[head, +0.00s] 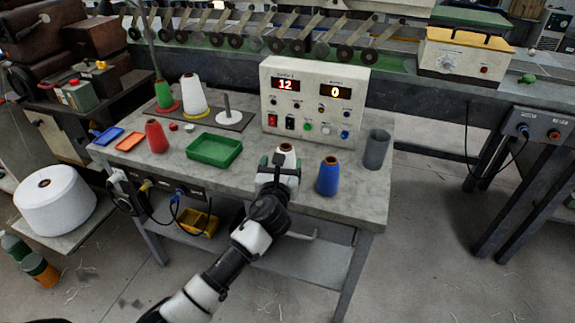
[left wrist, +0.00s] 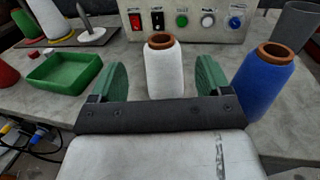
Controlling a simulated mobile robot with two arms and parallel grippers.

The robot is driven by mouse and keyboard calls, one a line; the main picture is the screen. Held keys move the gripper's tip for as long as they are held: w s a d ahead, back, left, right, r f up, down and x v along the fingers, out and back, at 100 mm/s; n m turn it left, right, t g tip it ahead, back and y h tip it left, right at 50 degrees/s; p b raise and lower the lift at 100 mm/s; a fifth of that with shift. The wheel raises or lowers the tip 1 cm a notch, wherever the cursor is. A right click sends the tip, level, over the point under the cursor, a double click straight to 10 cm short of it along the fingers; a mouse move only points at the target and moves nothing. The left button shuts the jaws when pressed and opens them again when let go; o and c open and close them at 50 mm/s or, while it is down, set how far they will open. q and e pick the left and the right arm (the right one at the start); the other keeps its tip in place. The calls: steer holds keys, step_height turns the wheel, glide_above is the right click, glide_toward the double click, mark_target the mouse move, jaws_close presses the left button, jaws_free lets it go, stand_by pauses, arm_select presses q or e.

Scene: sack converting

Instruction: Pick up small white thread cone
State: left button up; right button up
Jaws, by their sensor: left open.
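The small white thread cone (head: 288,149) stands upright on the grey table in front of the control box, its brown tube top showing. In the left wrist view the white cone (left wrist: 164,72) stands between the two green finger pads, with a gap on either side. My left gripper (head: 281,164) is open around or just in front of it; the depth is hard to tell. My right gripper is not in view.
A blue cone (head: 328,176) stands close to the right of my left gripper, and a grey cup (head: 376,150) beyond it. A green tray (head: 214,151) lies to the left. The control box (head: 314,103) stands behind. A larger white cone (head: 194,96) stands on a peg board.

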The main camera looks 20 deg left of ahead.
mark_target(285, 152)
arm_select(q)
steer(key=shift+w+r, duration=0.15)
steer(key=shift+w, duration=0.6)
steer(key=w, duration=0.4)
steer(key=shift+w+a+r, duration=0.1)
steer(key=shift+w+a, duration=0.05)
steer(key=shift+a, duration=0.2)
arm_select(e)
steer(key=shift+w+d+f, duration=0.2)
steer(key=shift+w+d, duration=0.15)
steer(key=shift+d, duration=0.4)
arm_select(q)
steer(key=shift+c, duration=0.2)
steer(key=c, duration=1.3)
steer(key=shift+c, duration=0.2)
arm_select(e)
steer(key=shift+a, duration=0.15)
arm_select(q)
steer(key=shift+r, duration=0.15)
